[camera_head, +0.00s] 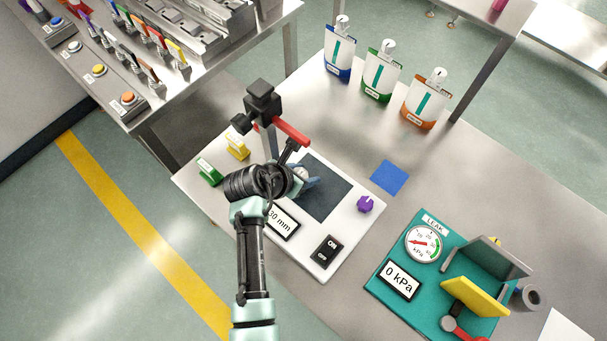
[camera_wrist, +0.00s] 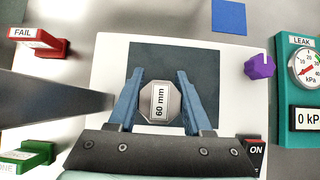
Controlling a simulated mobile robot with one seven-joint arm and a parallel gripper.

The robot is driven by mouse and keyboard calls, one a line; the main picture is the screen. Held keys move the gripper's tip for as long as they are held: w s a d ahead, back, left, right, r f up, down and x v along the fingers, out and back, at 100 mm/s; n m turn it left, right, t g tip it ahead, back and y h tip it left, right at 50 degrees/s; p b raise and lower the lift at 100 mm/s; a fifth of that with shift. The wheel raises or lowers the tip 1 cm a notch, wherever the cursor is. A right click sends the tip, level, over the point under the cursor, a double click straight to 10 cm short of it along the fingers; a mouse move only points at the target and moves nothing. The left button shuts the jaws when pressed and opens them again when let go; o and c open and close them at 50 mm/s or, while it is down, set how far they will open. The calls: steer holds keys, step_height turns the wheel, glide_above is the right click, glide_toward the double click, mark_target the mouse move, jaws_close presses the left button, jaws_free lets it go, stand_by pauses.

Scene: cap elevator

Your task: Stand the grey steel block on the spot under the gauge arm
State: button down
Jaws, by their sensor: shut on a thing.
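The grey steel block (camera_wrist: 160,101), an eight-sided piece labelled 60 mm, is between the blue fingers of my gripper (camera_wrist: 160,92), which is shut on it. In the head view my gripper (camera_head: 303,181) and the block's pale top are over the near left part of the dark square pad (camera_head: 326,191). I cannot tell whether the block touches the pad. The gauge has a black head (camera_head: 263,103) and a red arm (camera_head: 291,131) on a post, just beyond my gripper. The spot under the gauge arm is hidden by my arm.
The white gauge base (camera_head: 345,235) carries a partly hidden display (camera_head: 281,221), an ON/OFF switch (camera_head: 326,251) and a purple knob (camera_head: 366,204). Yellow (camera_head: 237,147) and green (camera_head: 209,172) tags stand left; a red FAIL tag (camera_wrist: 40,45) shows in the wrist view. A teal leak tester (camera_head: 420,312) stands right.

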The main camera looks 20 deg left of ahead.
steer(key=shift+s+a+f, duration=0.1)
steer(key=shift+s+f, duration=0.05)
steer(key=shift+f, duration=0.4)
steer(key=shift+c, duration=1.6)
jaws_free()
steer(key=shift+f, duration=0.15)
steer(key=shift+s+a+r, duration=0.1)
steer(key=shift+s+r, duration=0.2)
steer(key=shift+r, duration=0.2)
steer(key=p+v, duration=0.1)
steer(key=v, duration=1)
